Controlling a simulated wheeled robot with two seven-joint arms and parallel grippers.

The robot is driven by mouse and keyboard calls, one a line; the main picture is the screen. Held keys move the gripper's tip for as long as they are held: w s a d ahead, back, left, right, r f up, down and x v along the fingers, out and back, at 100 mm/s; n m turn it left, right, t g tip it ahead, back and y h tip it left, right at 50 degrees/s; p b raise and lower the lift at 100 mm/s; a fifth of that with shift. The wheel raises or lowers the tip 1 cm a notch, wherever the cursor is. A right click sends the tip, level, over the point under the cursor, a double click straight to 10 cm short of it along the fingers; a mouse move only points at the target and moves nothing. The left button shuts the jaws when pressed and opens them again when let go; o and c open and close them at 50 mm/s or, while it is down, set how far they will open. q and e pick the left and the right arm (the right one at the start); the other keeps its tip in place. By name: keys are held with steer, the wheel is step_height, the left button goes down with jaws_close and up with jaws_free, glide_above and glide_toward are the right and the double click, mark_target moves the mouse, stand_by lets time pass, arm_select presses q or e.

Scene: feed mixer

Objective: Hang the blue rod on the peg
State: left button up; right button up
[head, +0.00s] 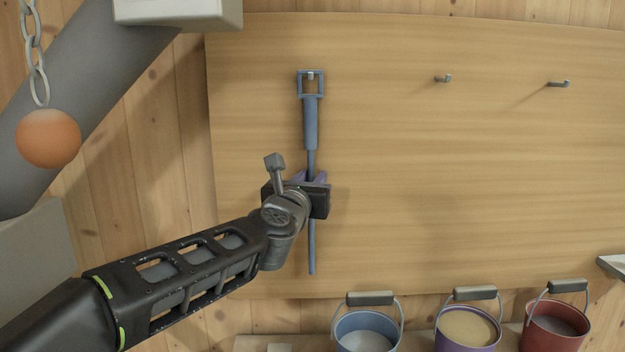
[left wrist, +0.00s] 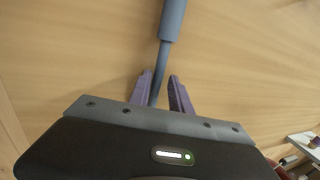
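The blue rod (head: 311,125) hangs upright against the wooden board, with a square loop at its top and a thin lower shaft. The leftmost peg (head: 310,76) shows inside that loop, close under its top bar. My left gripper (head: 311,177) is at the thin shaft below the thicker sleeve. In the left wrist view its purple fingers (left wrist: 163,90) stand on both sides of the shaft (left wrist: 162,58), with a gap on the right side, so it looks open around the rod. The gripper body hides part of the shaft. My right gripper is not in view.
Two empty pegs (head: 443,78) (head: 558,84) are on the board's right. A blue bucket (head: 367,332), a purple bucket (head: 468,325) and a red bucket (head: 555,325) stand below. An orange ball (head: 48,139) hangs on a chain at left, before a grey pipe (head: 110,85).

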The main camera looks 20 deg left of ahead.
arm_select(q)
steer(key=shift+a, duration=0.5)
steer(key=s+d+b, duration=0.1)
steer(key=s+d, duration=0.1)
steer(key=s, duration=0.5)
steer(key=shift+s+d, duration=0.2)
steer(key=shift+s, duration=0.15)
steer(key=shift+f, duration=0.1)
